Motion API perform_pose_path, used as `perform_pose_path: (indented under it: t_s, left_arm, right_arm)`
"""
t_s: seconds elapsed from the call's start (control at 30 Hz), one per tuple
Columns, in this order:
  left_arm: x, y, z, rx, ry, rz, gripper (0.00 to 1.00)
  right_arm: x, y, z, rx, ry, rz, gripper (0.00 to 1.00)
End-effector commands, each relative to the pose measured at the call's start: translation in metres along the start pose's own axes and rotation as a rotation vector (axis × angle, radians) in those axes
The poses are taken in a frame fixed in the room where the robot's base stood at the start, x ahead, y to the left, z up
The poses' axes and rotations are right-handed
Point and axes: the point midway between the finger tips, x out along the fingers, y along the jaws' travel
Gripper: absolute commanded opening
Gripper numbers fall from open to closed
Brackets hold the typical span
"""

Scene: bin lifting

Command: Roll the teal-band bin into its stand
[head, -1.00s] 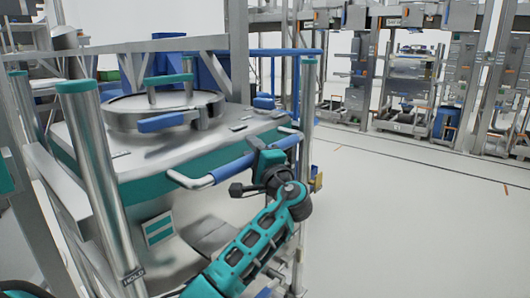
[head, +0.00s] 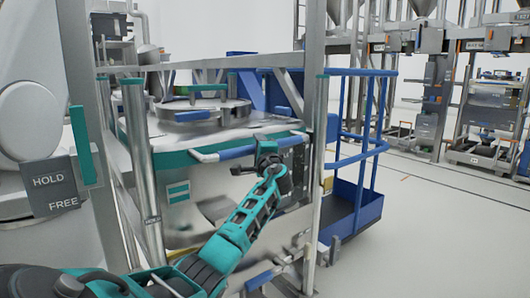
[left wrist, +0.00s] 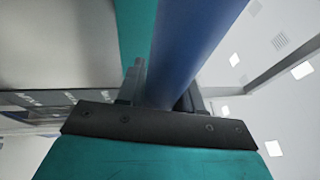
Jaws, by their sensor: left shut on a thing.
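The metal bin with the teal band (head: 212,177) stands upright between the posts of a metal frame, left of centre in the head view. Its round lid is on top. A push bar with blue grips (head: 237,152) runs along its near side. My left gripper (head: 267,150) is at the right part of this bar. In the left wrist view the blue bar (left wrist: 195,45) passes between the fingers, which are shut on it. The bin's wheels and the floor under it are hidden. I cannot tell which frame parts belong to the stand. My right gripper is not in view.
A plate marked HOLD and FREE (head: 50,188) with a teal lever (head: 83,145) is at the near left. A teal-capped post (head: 142,165) stands before the bin. A blue railed platform (head: 360,200) is to the right. The floor at right is clear.

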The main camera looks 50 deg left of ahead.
Motion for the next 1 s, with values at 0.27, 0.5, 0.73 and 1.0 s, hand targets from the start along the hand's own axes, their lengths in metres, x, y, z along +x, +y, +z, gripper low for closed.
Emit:
perform_pose_path:
  t_s: [0.27,0.5,0.73,1.0]
  left_arm:
    - [0.0053,0.0028,-0.0040,0.000,0.021,0.000,0.00]
    - [0.0073,0.0009,-0.0018,-0.001,0.017,-0.002,0.00]
    - [0.0079,0.0002,-0.0002,-0.001,0.013,-0.003,0.49]
    - [0.0075,0.0013,0.0003,0.000,0.010,-0.002,0.56]
  right_arm:
    - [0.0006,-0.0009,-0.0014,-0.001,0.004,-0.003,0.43]
    - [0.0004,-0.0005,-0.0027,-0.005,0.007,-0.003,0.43]
    - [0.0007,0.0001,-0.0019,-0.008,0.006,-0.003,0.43]
    - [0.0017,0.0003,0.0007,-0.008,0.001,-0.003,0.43]
